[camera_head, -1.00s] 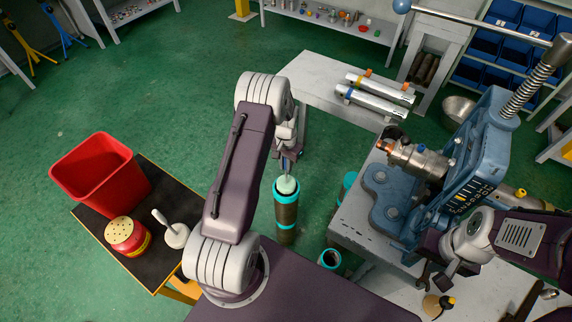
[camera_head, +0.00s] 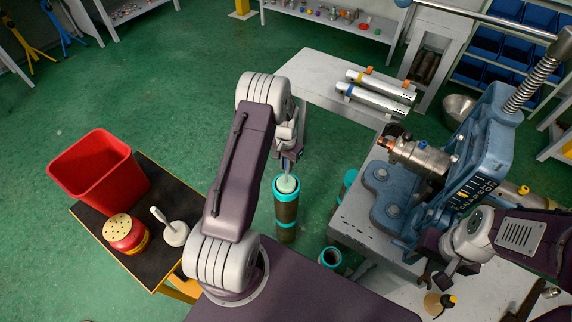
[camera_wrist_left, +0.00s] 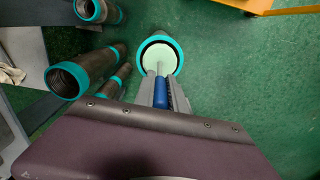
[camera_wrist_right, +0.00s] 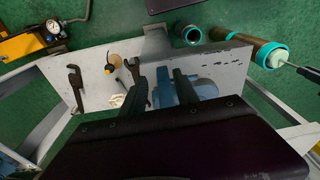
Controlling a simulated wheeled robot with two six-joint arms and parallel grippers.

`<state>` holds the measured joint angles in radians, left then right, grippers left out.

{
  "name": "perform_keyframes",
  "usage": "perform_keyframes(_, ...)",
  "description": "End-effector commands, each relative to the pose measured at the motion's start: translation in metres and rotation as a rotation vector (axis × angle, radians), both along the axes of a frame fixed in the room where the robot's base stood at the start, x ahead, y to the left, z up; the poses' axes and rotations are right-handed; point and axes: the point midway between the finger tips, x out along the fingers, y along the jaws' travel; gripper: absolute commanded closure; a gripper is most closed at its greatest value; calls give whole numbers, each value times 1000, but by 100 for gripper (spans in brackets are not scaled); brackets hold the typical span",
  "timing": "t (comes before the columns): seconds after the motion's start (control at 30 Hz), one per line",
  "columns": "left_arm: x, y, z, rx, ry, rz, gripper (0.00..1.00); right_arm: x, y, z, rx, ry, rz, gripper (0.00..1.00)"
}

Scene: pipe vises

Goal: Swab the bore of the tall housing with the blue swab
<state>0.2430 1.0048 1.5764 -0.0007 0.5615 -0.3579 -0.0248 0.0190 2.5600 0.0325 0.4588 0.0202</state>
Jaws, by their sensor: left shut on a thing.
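The tall housing (camera_head: 286,215) is a dark upright cylinder with teal bands at its top, standing on the floor beyond my body. My left gripper (camera_head: 291,158) is above it, shut on the blue handle of the swab (camera_wrist_left: 161,92). The swab's pale green round head (camera_head: 287,184) is at the housing's mouth, inside the teal rim (camera_wrist_left: 178,58) as seen in the left wrist view. How deep the head sits is hard to tell. My right gripper (camera_wrist_right: 162,76) is open and empty, over the grey bench by the blue vise.
Other teal-rimmed cylinders (camera_wrist_left: 68,80) stand close beside the tall housing. The blue vise (camera_head: 480,150) holds a metal fitting on the grey bench at right. A black-topped table (camera_head: 150,270) at left bears a red bin (camera_head: 98,175), a red can (camera_head: 126,236) and a white handled piece (camera_head: 175,232).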

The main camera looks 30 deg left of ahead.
Motion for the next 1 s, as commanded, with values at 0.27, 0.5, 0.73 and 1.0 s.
perform_keyframes(0.27,0,0,-8,0,0,0,100,0,0,-6,0,0,0,64)
perform_keyframes(0.5,0,0,-14,0,0,0,100,0,0,-10,0,0,0,64)
perform_keyframes(0.73,0,0,-19,0,-1,0,100,0,0,-14,0,0,0,64)
perform_keyframes(1.0,0,0,-26,0,-1,0,100,0,0,-18,0,0,0,64)
